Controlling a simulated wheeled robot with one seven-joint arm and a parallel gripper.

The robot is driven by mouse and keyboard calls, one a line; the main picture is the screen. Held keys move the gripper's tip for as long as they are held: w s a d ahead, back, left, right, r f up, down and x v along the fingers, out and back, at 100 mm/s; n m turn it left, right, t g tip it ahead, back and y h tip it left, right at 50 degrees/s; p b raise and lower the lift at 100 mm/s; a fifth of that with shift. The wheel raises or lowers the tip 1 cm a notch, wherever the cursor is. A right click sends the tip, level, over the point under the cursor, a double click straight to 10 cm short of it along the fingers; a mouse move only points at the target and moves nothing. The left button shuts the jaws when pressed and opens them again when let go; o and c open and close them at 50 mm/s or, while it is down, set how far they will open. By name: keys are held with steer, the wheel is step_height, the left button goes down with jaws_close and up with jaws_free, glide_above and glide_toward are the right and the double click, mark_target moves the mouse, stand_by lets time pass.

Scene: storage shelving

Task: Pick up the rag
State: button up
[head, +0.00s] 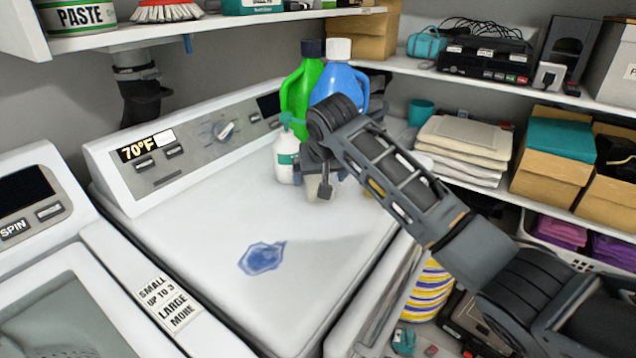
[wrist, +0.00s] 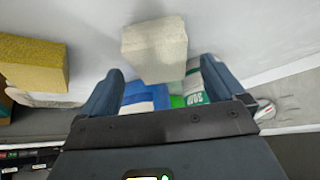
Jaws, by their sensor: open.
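A pale beige, block-shaped piece (wrist: 155,48), likely the rag, lies on the white top of a machine. In the wrist view it sits ahead of and between the fingers of my gripper (wrist: 161,66), with no clear contact. In the head view a beige face of it (head: 318,188) shows under my gripper (head: 322,186), partly hidden by it. My gripper is open and points down near the back right of the white top. A yellow block like a sponge (wrist: 32,62) lies to the left in the wrist view; my arm mostly hides it in the head view.
Shelves with folded towels (head: 465,137) and boxes are to the right. The white top (head: 200,215) is clear at front left, except a blue stain (head: 262,258).

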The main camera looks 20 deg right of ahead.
steer(key=shift+x, duration=1.25)
steer(key=shift+c, duration=0.3)
steer(key=c, duration=1.1)
steer(key=shift+r, duration=0.1)
steer(key=shift+r, duration=0.5)
steer(key=r, duration=0.1)
steer(key=d+r+b, duration=0.1)
steer(key=r, duration=0.1)
steer(key=shift+r, duration=0.2)
steer(key=d+r, duration=0.2)
steer(key=d, duration=0.1)
steer(key=s+d+r+b, duration=0.1)
steer(key=d+r, duration=0.1)
steer(key=d, duration=0.2)
steer(key=d+r, duration=0.2)
steer(key=d, duration=0.1)
steer(key=shift+s+d+r+b, duration=0.25)
steer(key=shift+s+b, duration=0.15)
